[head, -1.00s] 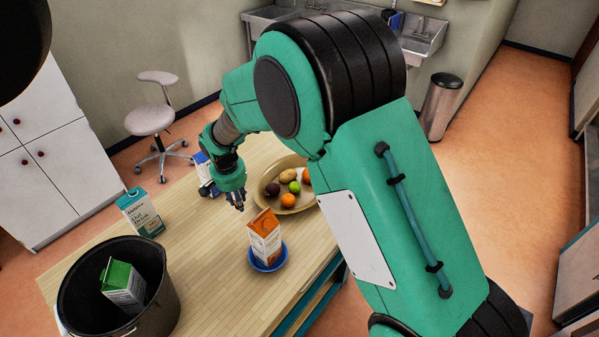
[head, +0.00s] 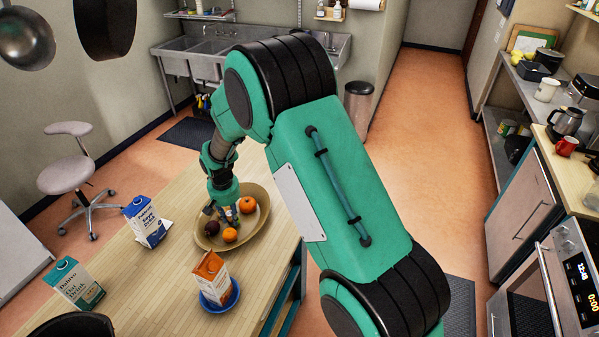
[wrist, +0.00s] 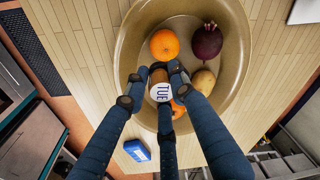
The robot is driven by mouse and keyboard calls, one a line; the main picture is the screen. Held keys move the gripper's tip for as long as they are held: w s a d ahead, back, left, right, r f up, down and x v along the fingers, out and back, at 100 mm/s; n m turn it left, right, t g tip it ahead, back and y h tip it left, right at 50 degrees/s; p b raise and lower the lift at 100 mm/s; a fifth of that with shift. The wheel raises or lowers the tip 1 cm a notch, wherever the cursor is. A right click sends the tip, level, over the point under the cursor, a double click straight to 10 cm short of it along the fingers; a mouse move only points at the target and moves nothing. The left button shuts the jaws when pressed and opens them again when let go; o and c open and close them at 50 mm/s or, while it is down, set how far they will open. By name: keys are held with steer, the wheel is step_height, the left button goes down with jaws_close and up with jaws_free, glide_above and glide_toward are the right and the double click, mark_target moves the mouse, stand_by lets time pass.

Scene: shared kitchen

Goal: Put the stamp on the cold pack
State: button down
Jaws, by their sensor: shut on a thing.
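My gripper (wrist: 160,82) is shut on the stamp (wrist: 160,92), which has a brown body and a white face marked "TUE". In the head view my gripper (head: 230,217) is over the bowl (head: 262,222), and I cannot make out the stamp clearly there. A small blue-and-white pack, seemingly the cold pack (wrist: 137,150), lies on the wooden table just outside the bowl in the wrist view. I cannot see it in the head view, where my arm covers part of the table.
The bowl (wrist: 240,62) holds an orange (wrist: 165,45), a dark beet (wrist: 207,41), a potato (wrist: 203,80) and another orange. A blue carton (head: 146,222), a teal carton (head: 72,282) and an orange carton (head: 211,270) on a blue dish stand nearby.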

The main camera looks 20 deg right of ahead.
steer(key=d+f+n+p, duration=0.1)
steer(key=d+p, duration=0.5)
steer(key=d, duration=2.4)
steer(key=shift+d, duration=0.4)
steer(key=shift+w, duration=0.15)
steer(key=w+d+p, duration=0.1)
steer(key=w, duration=0.4)
steer(key=w+d+f, duration=0.1)
steer(key=w, duration=0.4)
steer(key=w+d+p, duration=0.1)
steer(key=w, duration=0.4)
steer(key=shift+w+d+f+p, duration=0.2)
steer(key=shift+w+f+p, duration=0.05)
steer(key=shift+p, duration=0.05)
steer(key=shift+f, duration=0.15)
steer(key=shift+f+p, duration=0.4)
steer(key=shift+f, duration=1.2)
steer(key=shift+f, duration=0.1)
